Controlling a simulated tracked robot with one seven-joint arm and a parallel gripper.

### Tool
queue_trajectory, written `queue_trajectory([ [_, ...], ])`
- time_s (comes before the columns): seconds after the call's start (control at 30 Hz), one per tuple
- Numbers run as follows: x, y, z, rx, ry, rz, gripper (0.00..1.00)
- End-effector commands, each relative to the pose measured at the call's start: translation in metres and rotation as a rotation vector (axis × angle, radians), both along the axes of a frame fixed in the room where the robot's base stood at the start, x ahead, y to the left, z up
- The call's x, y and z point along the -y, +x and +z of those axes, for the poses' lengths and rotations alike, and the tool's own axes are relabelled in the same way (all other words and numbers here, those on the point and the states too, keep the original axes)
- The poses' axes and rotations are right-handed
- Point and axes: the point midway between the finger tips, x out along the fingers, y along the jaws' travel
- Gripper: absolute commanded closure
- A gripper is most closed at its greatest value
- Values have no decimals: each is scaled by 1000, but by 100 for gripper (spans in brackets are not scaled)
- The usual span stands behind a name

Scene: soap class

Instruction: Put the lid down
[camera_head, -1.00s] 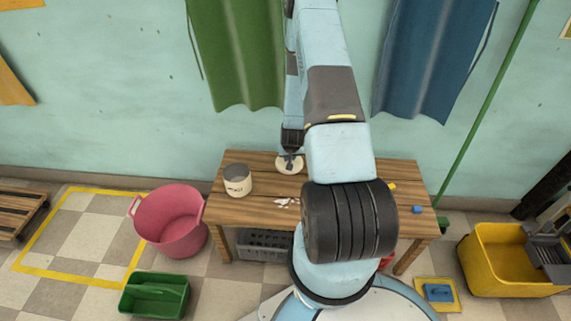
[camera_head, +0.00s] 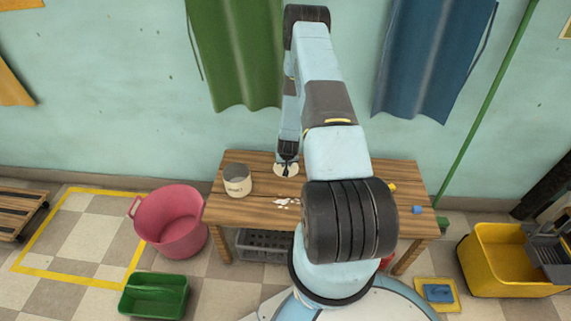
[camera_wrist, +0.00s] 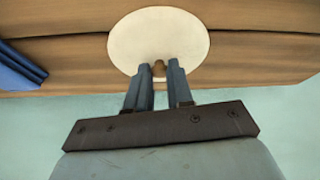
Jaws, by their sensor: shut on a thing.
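The lid (camera_head: 280,171) is a round cream disc with a small brown knob, low over the back of the wooden table. It also shows in the wrist view (camera_wrist: 140,38), just beyond my fingertips. My gripper (camera_head: 287,163) points down at it, and in the wrist view my gripper (camera_wrist: 159,70) is shut on the knob. I cannot tell whether the lid touches the table top. An open cream pot (camera_head: 237,186) with dark lettering stands upright on the table, left of the lid and apart from it.
White scraps (camera_head: 286,202) lie on the wooden table (camera_head: 250,210) in front of the lid. A blue block (camera_head: 417,209) is at the table's right end. A pink tub (camera_head: 170,222) stands on the floor at left. My arm hides the table's middle right.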

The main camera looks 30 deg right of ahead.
Motion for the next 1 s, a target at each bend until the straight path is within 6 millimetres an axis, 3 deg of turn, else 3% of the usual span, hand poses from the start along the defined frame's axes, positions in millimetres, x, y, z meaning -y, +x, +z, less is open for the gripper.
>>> queue_trajectory([
  [0.2,0,0,-1,0,0,0,100],
  [0.23,0,0,-1,0,0,0,77],
  [0.5,0,0,-1,0,0,0,53],
  [0.77,0,0,1,1,-1,1,53],
  [1.0,-4,-8,23,2,-1,1,53],
])
